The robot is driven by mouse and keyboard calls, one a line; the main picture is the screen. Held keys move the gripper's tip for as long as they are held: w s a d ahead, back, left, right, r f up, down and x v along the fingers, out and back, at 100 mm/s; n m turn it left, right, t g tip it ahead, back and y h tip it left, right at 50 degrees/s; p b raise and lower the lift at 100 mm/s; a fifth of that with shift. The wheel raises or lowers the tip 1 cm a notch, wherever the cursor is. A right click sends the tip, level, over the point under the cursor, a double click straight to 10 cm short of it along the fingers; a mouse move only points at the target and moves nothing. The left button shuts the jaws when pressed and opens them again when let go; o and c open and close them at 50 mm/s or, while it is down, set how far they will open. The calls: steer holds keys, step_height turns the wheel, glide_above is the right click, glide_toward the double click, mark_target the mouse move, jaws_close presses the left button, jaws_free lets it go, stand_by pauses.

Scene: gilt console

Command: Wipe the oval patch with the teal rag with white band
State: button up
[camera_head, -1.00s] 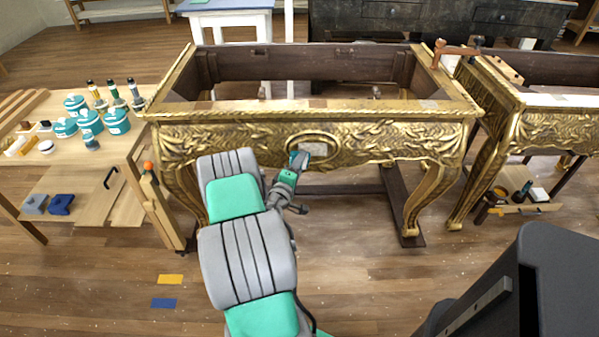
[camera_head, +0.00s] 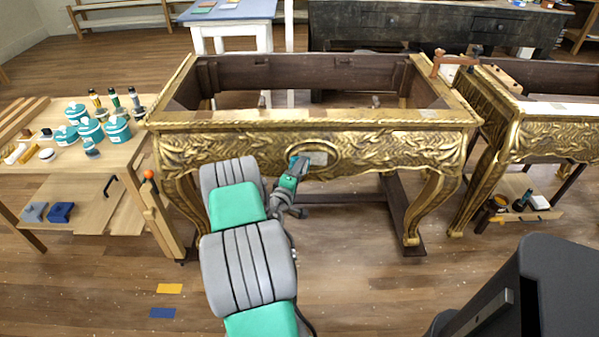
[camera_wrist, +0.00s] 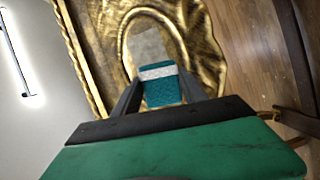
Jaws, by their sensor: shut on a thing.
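The teal rag with a white band (camera_wrist: 160,85) is held between the two dark fingers of my gripper (camera_wrist: 163,92) in the wrist view. My gripper (camera_head: 299,163) is shut on it at the front of the gilt console (camera_head: 400,146). The oval patch (camera_head: 318,158) is a pale grey area inside a gold oval frame on the console's front. In the wrist view the patch (camera_wrist: 147,48) shows just beyond the rag. The rag lies over or close in front of the lower part of the patch, which it hides. I cannot tell whether it touches.
A wooden workbench (camera_head: 110,160) with several teal jars and bottles stands at left. A second gilt console (camera_head: 560,140) stands close at right, with a clamp (camera_head: 452,60) between the two. Open floor (camera_head: 370,290) lies in front.

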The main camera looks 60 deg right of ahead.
steer(key=shift+w+d, duration=0.35)
steer(key=shift+d, duration=0.25)
steer(key=shift+s, duration=0.1)
